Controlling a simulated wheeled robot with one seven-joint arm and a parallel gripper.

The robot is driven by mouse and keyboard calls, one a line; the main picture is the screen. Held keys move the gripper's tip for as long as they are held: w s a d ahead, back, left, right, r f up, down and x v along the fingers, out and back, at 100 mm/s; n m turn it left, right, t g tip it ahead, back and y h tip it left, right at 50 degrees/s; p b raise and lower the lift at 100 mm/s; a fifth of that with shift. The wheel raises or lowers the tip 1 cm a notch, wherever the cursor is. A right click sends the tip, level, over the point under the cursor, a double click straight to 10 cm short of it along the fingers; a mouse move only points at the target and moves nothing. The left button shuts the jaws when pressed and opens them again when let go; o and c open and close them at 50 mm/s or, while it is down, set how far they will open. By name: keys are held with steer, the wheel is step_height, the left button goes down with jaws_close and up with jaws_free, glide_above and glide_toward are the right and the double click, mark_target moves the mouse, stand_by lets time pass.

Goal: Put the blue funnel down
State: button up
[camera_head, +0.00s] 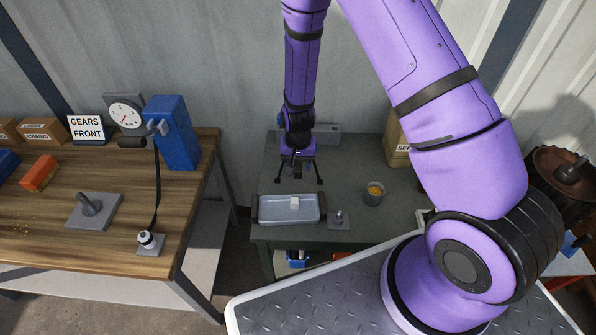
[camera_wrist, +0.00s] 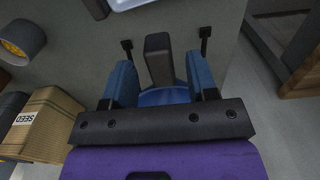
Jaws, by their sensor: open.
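My gripper (camera_head: 299,181) hangs over the back part of the grey-green table, its two fingers spread apart. In the wrist view my gripper (camera_wrist: 166,40) is open, with a dark upright block between the fingers and touching neither as far as I can see. A blue curved surface (camera_wrist: 163,97) behind that block looks like the blue funnel. Most of it is hidden by the gripper, and I cannot tell whether it rests on the table. In the head view I cannot make out the funnel.
A grey tray (camera_head: 275,221) with a small white block (camera_head: 294,203) lies in front of my gripper. A cup with yellow contents (camera_head: 374,193) stands to its right, and a grey plate with a peg (camera_head: 339,221) at the front. A seed box (camera_head: 398,149) stands behind.

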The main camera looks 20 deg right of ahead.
step_height(320, 180, up, 8)
steer(key=shift+r, duration=0.1)
steer(key=s+d+r+n+t+y, duration=0.1)
steer(key=s+d+r, duration=0.15)
steer(key=r, duration=1.05)
steer(key=s+d+r+n+t, duration=0.15)
steer(key=s+r, duration=0.25)
steer(key=r, duration=0.9)
steer(key=s+d+r+n+t, duration=0.1)
steer(key=s+d+r, duration=0.1)
steer(key=s+r, duration=0.4)
steer(key=s+d+r+n+t+h, duration=0.1)
steer(key=s+r, duration=0.5)
steer(key=s, duration=0.7)
steer(key=shift+s+d+r+t, duration=0.35)
steer(key=shift+s+d, duration=0.05)
steer(key=shift+d, duration=0.4)
